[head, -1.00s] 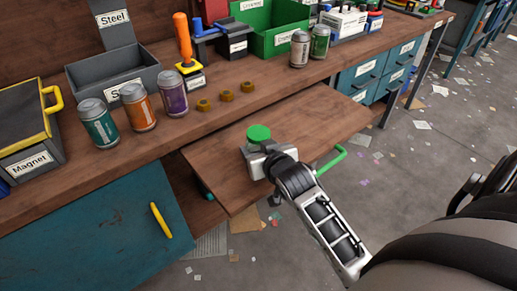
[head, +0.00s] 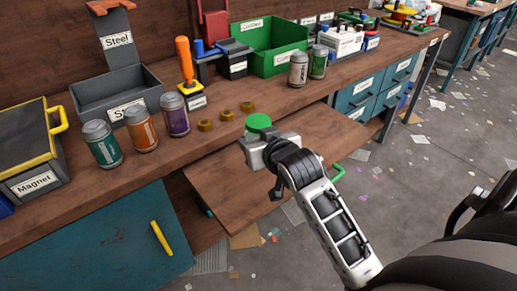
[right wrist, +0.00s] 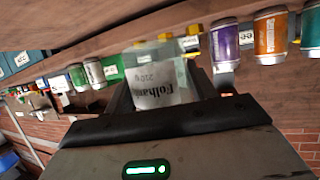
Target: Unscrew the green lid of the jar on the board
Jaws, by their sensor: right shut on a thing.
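The green lid (head: 258,121) shows in the head view just above my right gripper (head: 266,145). The clear jar (right wrist: 165,88) with a white printed label is between the fingers of my right gripper (right wrist: 170,108) in the right wrist view, which looks upside down. My right gripper is shut on the jar's body. In the head view the gripper hides most of the jar. The jar and gripper appear raised above the pulled-out wooden board (head: 225,190). The lid is hidden in the right wrist view. My left gripper is not in view.
Teal (head: 102,145), orange (head: 140,130) and purple (head: 175,116) cans stand on the bench behind the board, with brass nuts (head: 226,115) beside them. Grey Steel (head: 115,95) and green (head: 275,50) bins stand farther back. The board's right part is clear.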

